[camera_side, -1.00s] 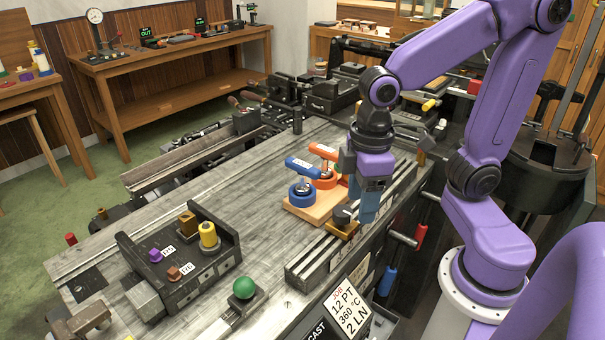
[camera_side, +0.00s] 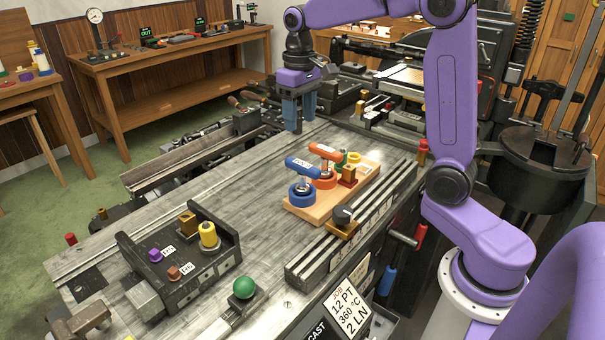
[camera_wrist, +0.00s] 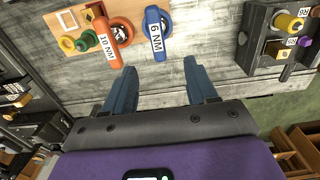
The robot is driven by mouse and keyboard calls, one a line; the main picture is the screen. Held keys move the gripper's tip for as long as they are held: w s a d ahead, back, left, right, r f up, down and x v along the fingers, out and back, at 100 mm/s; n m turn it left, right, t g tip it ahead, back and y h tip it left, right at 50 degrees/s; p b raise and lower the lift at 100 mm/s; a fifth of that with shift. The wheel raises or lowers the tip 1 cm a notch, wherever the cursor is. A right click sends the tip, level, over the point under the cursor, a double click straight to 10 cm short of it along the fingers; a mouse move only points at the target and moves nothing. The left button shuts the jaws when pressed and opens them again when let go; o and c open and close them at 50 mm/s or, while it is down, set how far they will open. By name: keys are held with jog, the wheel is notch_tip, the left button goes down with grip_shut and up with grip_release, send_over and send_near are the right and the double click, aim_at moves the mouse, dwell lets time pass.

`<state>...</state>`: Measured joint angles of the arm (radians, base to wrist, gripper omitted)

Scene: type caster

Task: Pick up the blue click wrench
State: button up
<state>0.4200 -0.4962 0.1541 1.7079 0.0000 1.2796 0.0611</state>
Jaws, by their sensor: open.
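The blue click wrench (camera_side: 302,168) stands in a round blue holder at the left end of a wooden board (camera_side: 314,215). In the wrist view the blue wrench (camera_wrist: 156,30) carries a "6 NM" label. An orange wrench (camera_side: 325,152) stands beside it on the board; in the wrist view this orange wrench (camera_wrist: 107,44) reads "10 NM". My gripper (camera_side: 298,125) is open and empty, pointing down above the far side of the bench, behind and apart from the blue wrench. In the wrist view my gripper's blue fingers (camera_wrist: 163,85) are spread, with the wrench ahead beyond the fingertips.
Green, gold and red parts occupy the board's right end. A slotted rail (camera_side: 310,262) runs along the bench's front edge. A dark fixture (camera_side: 180,255) with a yellow spool (camera_side: 208,235) stands at left. The grey bench top (camera_side: 255,180) left of the board is clear.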

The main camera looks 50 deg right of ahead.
aim_at(302, 177)
jog(key=f, duration=1.2)
jog(key=shift+w+d+f, duration=0.1)
jog(key=shift+d, duration=0.1)
jog(key=shift+d+f, duration=0.1)
jog(key=shift+f, duration=2.5)
jog(key=shift+c, duration=0.3)
grip_shut()
